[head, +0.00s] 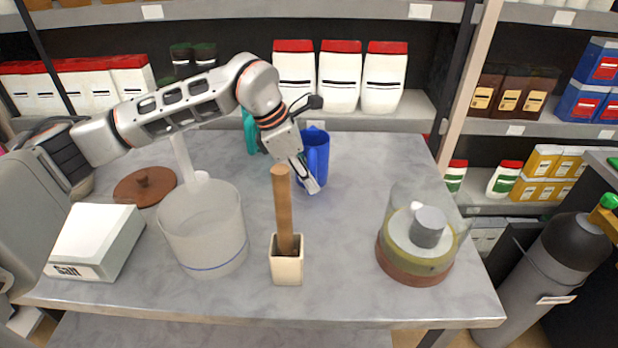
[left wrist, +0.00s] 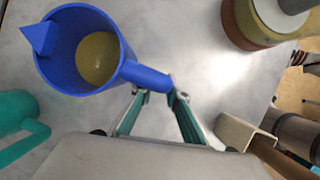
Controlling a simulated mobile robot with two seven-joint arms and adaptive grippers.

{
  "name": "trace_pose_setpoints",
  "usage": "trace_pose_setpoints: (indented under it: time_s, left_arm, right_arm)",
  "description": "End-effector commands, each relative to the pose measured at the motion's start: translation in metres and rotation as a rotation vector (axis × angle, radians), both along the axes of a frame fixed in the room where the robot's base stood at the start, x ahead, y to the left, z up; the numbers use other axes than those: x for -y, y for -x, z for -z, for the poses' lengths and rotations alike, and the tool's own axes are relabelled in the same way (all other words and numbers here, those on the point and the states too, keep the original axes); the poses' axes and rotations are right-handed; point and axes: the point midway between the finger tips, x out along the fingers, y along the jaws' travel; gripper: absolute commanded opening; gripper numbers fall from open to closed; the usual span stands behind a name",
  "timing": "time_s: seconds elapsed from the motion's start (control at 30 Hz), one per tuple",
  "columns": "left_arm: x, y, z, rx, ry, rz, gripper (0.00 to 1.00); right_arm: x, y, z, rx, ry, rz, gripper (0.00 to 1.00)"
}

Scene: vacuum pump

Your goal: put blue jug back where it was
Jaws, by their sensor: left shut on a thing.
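The blue jug (head: 317,160) stands toward the back of the grey table, and it also shows in the left wrist view (left wrist: 122,28) with a yellowish liquid inside. My left gripper (head: 309,182) comes in from the left and is shut on the jug's handle, seen closely in the left wrist view (left wrist: 157,93). Whether the jug's base touches the table cannot be told. Part of the jug is hidden behind the gripper in the head view. My right gripper is not in view.
A teal jug (head: 250,132) stands just left of the blue one. In front are a holder with a wooden handle (head: 287,262), a clear bucket (head: 204,232) and a salt box (head: 93,241). A round vessel (head: 415,262) stands at right. The table's back right is clear.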

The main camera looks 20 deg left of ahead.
Motion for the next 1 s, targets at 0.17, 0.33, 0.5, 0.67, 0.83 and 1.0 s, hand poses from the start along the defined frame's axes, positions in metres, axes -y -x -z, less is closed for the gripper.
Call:
trace_pose_setpoints:
  time_s: [0.17,0.33,0.5,0.67,0.83,1.0]
  left_arm:
    - [0.0,0.0,0.001,-0.002,0.0,-0.001,0.31]
    - [0.0,0.0,0.001,-0.002,0.0,-0.001,0.31]
    - [-0.001,0.0,-0.004,0.001,0.0,0.0,0.31]
    - [-0.009,0.003,-0.024,0.004,-0.001,-0.001,0.31]
    - [-0.022,0.01,-0.057,0.003,-0.001,-0.003,0.31]
    - [-0.033,0.016,-0.086,0.003,0.0,-0.001,0.31]
  right_arm:
    - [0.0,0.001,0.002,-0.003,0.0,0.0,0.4]
    - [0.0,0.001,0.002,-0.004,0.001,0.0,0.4]
    - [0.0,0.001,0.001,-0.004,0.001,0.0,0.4]
    - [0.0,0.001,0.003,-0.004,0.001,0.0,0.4]
    - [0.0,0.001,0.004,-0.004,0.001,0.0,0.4]
    - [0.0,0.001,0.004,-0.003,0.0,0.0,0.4]
